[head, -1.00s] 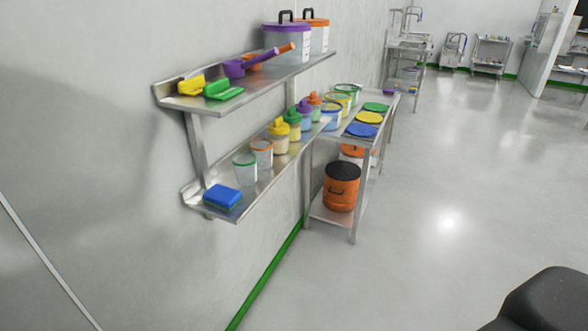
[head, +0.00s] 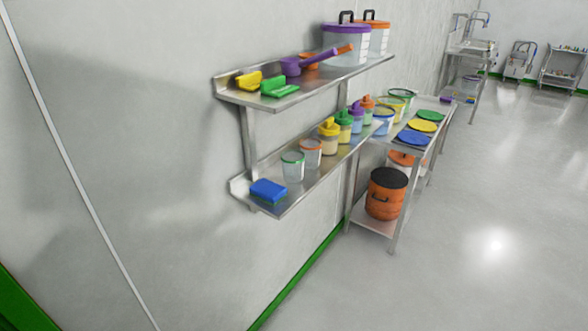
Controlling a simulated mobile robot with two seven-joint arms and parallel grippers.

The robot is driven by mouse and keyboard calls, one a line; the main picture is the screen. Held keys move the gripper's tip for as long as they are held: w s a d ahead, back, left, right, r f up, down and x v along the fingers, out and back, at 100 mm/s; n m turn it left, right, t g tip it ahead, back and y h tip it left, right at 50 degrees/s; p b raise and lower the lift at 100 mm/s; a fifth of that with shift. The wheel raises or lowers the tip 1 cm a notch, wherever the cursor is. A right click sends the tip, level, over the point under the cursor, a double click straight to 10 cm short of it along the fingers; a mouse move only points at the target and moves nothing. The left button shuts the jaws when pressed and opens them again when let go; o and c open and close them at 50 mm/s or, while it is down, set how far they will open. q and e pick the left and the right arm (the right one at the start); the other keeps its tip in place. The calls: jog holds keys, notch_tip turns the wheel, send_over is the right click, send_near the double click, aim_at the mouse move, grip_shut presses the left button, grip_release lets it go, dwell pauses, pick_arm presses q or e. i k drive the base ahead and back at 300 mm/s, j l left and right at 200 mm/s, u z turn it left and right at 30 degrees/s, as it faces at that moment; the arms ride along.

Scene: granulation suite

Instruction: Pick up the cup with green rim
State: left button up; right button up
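The cup with green rim (head: 292,167) is a clear cup standing upright on the lower wall shelf (head: 278,205). It stands between a blue sponge-like block (head: 268,191) at the shelf's near end and a clear cup with an orange rim (head: 311,153). Nothing touches the green-rimmed cup from the front. Neither of my grippers shows in the head view, so their state cannot be seen.
Several bottles with coloured tops (head: 329,139) line the lower shelf farther back. An upper shelf (head: 320,80) overhangs with scoops and lidded tubs. A steel table (head: 397,153) with coloured lids stands beyond, an orange drum (head: 386,194) below. Floor at right is clear.

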aim_at(293, 167)
jog(key=i+l+u, duration=0.1)
jog(key=l+u, duration=0.15)
jog(key=u, duration=0.2)
jog(key=i+l+u, duration=0.1)
jog(key=l+u, duration=0.6)
jog(key=l, duration=0.45)
jog(key=l+u, duration=0.1)
jog(key=l, duration=1.7)
